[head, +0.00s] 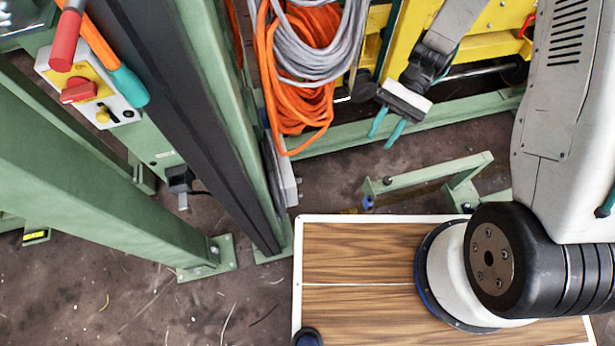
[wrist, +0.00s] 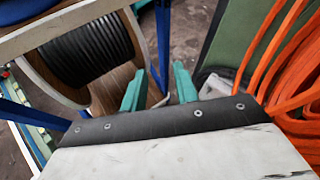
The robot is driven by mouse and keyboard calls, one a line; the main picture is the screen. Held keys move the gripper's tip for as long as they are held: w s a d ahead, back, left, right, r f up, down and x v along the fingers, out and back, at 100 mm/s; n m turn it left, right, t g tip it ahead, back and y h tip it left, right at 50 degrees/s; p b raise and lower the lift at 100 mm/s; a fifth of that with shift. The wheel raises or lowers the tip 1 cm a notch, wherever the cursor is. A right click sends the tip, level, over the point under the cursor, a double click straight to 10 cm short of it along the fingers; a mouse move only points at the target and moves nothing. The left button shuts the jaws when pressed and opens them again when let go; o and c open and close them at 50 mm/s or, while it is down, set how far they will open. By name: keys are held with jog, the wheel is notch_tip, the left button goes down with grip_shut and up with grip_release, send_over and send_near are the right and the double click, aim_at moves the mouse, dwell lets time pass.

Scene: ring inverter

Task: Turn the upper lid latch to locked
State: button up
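My gripper (head: 386,128) hangs at the upper right of centre in the head view, with its two teal fingers apart and nothing between them. The wrist view also shows the gripper (wrist: 159,72) open and empty. I cannot make out the upper lid latch for certain in either view. A thin grey box (head: 282,172) with small tabs is seen edge-on at the green post, left of my gripper. In the wrist view a pale grey part (wrist: 214,87) lies just right of the right finger, partly hidden; I cannot tell what it is.
Orange cable coils (head: 295,90) and a grey coil (head: 318,45) hang between the post and my gripper. A red rotary switch (head: 80,92) sits at left. A low green frame (head: 430,175) and wood-grained top (head: 350,262) lie below. A black cable spool (wrist: 88,50) is left in the wrist view.

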jog(key=s+a+f+m+t+y, duration=0.1)
jog(key=a+f+m+y, duration=0.3)
jog(key=f, duration=0.8)
jog(key=s+a+f+m+t+y, duration=0.1)
jog(key=a+f+m+y, duration=0.35)
jog(key=f, duration=0.75)
jog(key=m+t+y, duration=0.2)
jog(key=t, duration=0.2)
send_near(298, 181)
jog(key=x, duration=0.7)
jog(key=shift+w+f, duration=0.25)
jog(key=shift+f, duration=0.2)
jog(key=shift+n, duration=0.25)
grip_shut()
